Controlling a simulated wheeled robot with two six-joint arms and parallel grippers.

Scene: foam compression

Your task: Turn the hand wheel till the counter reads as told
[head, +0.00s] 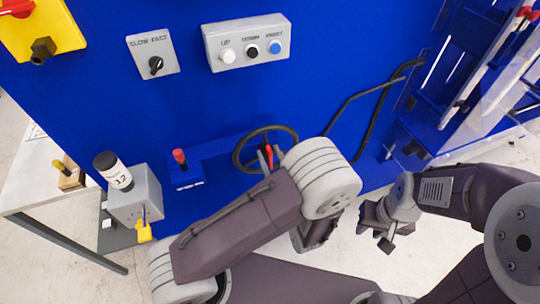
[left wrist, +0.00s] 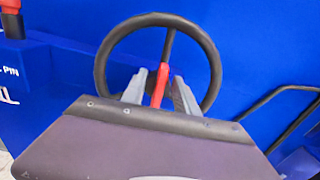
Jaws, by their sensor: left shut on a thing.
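The black hand wheel (head: 238,158) is mounted at the lower middle of the blue machine face. It also fills the top middle of the left wrist view (left wrist: 101,70), with a dark spoke running up to its rim. My left gripper (left wrist: 158,86) is shut on the red handle (left wrist: 161,80) of the wheel, a grey finger on each side. In the head view my left arm covers part of the wheel's right side. My right gripper (head: 378,228) hangs apart from the wheel, low and to the right; its finger opening is unclear. I cannot make out a counter reading.
A grey panel (head: 215,62) has UP, DOWN and RESET buttons. A SLOW/FAST switch (head: 155,66) is left of it. A red-topped pin (head: 180,157) stands left of the wheel. A grey box (head: 140,201) carries a black-and-white cylinder (head: 117,177). Black tubing (head: 372,92) runs at right.

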